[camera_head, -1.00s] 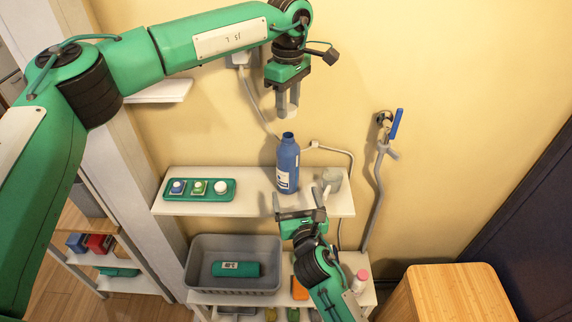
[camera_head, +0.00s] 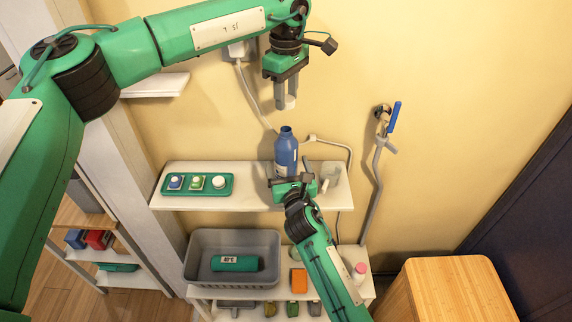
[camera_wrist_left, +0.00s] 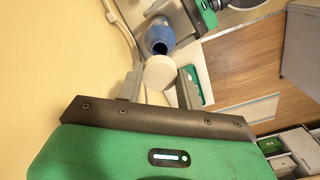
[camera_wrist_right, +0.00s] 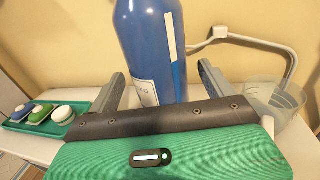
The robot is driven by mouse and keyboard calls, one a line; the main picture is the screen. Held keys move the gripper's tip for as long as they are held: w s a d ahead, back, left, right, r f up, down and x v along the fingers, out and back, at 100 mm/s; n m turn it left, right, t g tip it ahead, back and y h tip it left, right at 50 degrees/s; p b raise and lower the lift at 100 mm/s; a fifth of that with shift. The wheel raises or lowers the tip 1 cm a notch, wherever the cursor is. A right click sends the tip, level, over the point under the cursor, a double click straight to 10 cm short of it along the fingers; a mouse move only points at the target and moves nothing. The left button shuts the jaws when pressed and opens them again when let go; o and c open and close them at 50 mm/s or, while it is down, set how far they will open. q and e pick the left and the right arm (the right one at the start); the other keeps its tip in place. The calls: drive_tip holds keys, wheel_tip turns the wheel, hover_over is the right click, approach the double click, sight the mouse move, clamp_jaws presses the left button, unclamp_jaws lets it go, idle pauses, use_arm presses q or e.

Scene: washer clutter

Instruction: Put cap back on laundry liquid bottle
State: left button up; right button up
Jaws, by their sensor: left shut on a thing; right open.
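The blue laundry liquid bottle (camera_head: 286,153) stands upright and uncapped on the upper white shelf. My left gripper (camera_head: 286,103) is above it, shut on the white cap (camera_head: 291,101). In the left wrist view the cap (camera_wrist_left: 159,72) sits between the fingers, apart from the bottle's dark open mouth (camera_wrist_left: 160,47). My right gripper (camera_head: 293,182) is open at the front of the bottle. In the right wrist view the bottle (camera_wrist_right: 150,45) stands between the spread fingers, with gaps on both sides. Its lower part is hidden by my right gripper.
A green tray (camera_head: 225,190) with three small capped items is left on the shelf (camera_head: 222,204). A clear cup (camera_head: 331,172) is close right of the bottle. A grey pipe (camera_head: 375,185) and a cable run along the wall. A grey bin (camera_head: 205,275) is below.

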drive_tip(key=shift+w+a, duration=0.2)
drive_tip(key=shift+w, duration=0.7)
drive_tip(key=shift+w+a, duration=0.15)
drive_tip(key=shift+w, duration=0.75)
drive_tip(key=c, duration=1.4)
use_arm(q)
drive_tip(key=shift+f, duration=2.5)
use_arm(e)
drive_tip(key=shift+c, duration=0.2)
